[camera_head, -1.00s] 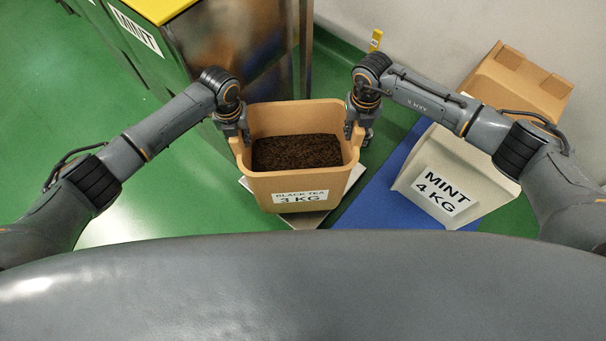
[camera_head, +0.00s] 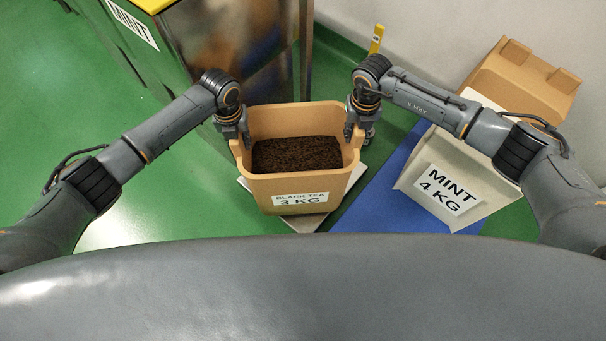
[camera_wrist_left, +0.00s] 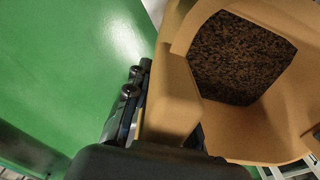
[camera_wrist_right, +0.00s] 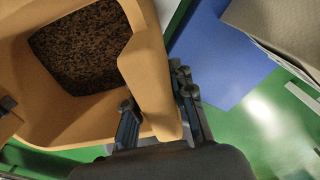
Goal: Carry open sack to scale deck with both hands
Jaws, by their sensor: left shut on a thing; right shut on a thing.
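The open sack (camera_head: 262,190) is a tan, bin-shaped container with dark loose tea (camera_head: 297,154) inside and a label reading BLACK TEA 3 KG (camera_head: 300,199). It is upright. My left gripper (camera_head: 240,138) is shut on its left rim, and my right gripper (camera_head: 352,130) is shut on its right rim. The left wrist view shows the rim (camera_wrist_left: 172,100) between the left fingers. The right wrist view shows the opposite rim (camera_wrist_right: 150,80) at the right fingers. A pale flat plate (camera_head: 303,222), perhaps the scale deck, shows partly below the sack; whether they touch is hidden.
A pale sack labelled MINT 4 KG (camera_head: 447,189) stands on a blue mat (camera_head: 385,205) to the right, with a tan container (camera_head: 520,85) behind it. A metal cabinet (camera_head: 235,50) with a MINT sign stands behind left. Green floor (camera_head: 50,110) is clear at left.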

